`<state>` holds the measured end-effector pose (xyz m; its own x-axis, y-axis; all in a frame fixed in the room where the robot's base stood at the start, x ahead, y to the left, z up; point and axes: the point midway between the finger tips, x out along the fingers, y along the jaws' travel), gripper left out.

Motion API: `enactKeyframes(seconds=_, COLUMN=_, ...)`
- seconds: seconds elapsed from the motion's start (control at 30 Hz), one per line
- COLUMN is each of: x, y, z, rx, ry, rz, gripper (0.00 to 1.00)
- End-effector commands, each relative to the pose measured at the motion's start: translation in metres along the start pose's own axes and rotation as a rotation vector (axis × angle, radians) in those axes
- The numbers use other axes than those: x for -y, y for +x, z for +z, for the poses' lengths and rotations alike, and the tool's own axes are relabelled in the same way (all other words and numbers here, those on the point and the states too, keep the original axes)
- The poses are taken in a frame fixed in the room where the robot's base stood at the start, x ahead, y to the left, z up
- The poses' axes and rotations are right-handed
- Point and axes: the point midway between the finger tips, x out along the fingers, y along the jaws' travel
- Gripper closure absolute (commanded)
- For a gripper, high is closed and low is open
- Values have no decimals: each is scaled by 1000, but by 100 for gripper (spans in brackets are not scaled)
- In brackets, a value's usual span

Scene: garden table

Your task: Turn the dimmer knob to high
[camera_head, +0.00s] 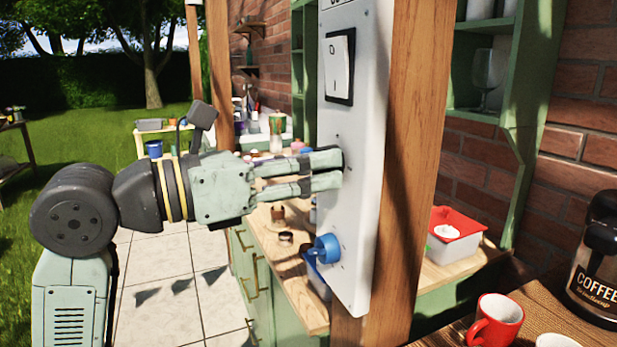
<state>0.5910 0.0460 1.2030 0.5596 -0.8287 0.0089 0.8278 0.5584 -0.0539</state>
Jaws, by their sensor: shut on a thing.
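A white panel (356,215) is fixed to a wooden post. The dimmer knob (344,158) is on its face at mid-height, with small dark marks around it; only a dark sliver shows past my fingers. My gripper (333,169) comes in from the left, its two fingers lying one above the other, and is shut on the knob. The fingers hide most of the knob, so I cannot tell which setting it points to.
A black-framed white rocker switch (339,66) is above the knob. A blue round fitting (327,248) sticks out below it. The wooden post (416,130) stands behind the panel. A red mug (495,322) and coffee container (597,265) stand lower right. Lawn lies open at left.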

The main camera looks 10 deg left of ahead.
Motion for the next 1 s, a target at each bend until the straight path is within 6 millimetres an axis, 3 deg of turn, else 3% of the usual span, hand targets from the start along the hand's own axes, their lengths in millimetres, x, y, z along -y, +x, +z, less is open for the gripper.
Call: enactKeyframes(seconds=1.0, x=-2, y=0, z=-3, rx=68, ry=941, rz=-13, gripper=95)
